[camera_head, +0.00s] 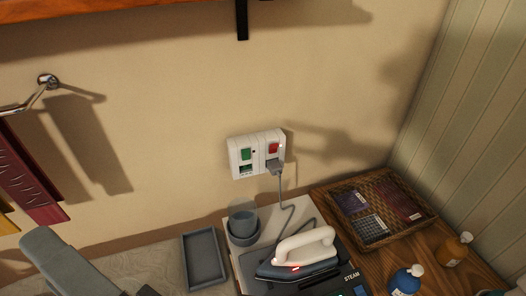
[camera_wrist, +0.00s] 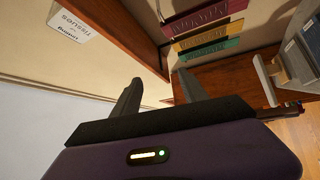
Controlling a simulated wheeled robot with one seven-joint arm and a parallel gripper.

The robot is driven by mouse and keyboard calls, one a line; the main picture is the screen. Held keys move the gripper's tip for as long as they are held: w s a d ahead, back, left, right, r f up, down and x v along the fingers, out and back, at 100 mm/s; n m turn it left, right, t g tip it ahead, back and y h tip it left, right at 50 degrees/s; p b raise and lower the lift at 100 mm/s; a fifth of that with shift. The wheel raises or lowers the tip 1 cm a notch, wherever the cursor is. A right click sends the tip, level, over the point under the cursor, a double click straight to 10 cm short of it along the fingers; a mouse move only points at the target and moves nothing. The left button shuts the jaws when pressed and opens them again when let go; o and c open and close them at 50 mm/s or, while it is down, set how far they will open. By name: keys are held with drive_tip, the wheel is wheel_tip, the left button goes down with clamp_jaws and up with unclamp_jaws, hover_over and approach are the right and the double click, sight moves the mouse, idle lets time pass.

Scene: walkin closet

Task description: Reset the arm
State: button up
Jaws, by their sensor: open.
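My gripper (camera_wrist: 159,82) shows in the wrist view with its two dark fingers spread apart. Nothing is between the fingers. Beyond them are a brown wooden edge and a pale surface.
Folded ties or cloths (camera_wrist: 205,17) hang in the wrist view.

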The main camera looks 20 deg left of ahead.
drive_tip(key=w+d+r+m+t+y, duration=0.1)
drive_tip(key=w+d+r+m+t, duration=0.35)
drive_tip(key=r+m, duration=0.2)
drive_tip(key=w+d+r+m+t+y, duration=0.1)
drive_tip(key=w+d+r+m+t, duration=0.2)
drive_tip(key=d+r+m+t, duration=0.3)
drive_tip(key=w+d+f+m+t+h+b, duration=0.1)
drive_tip(key=w+d+f+m+t+h, duration=0.3)
drive_tip(key=d+m+h, duration=0.4)
drive_tip(key=w+d+f+m+t+h, duration=0.2)
drive_tip(key=d+f+m+t+h, duration=0.15)
drive_tip(key=m+t+h, duration=0.45)
drive_tip(key=s+d+f+m+g+h, duration=0.2)
drive_tip(key=d+f+m+g+h, duration=0.1)
drive_tip(key=d+f, duration=0.4)
drive_tip(key=s+d+f+m+g+h, duration=0.1)
drive_tip(key=d+f+m+g+h, duration=0.2)
drive_tip(key=f, duration=0.7)
drive_tip(key=s+d+f+n+g, duration=0.1)
drive_tip(key=s+d+f+g, duration=0.2)
drive_tip(key=s+f, duration=0.5)
drive_tip(key=s+d+f+n+g+b, duration=0.1)
drive_tip(key=s+d+f+n+g, duration=0.1)
drive_tip(key=s+d+f, duration=0.4)
drive_tip(key=s+f+g, duration=0.1)
drive_tip(key=s+f, duration=0.2)
drive_tip(key=shift+s, duration=0.35)
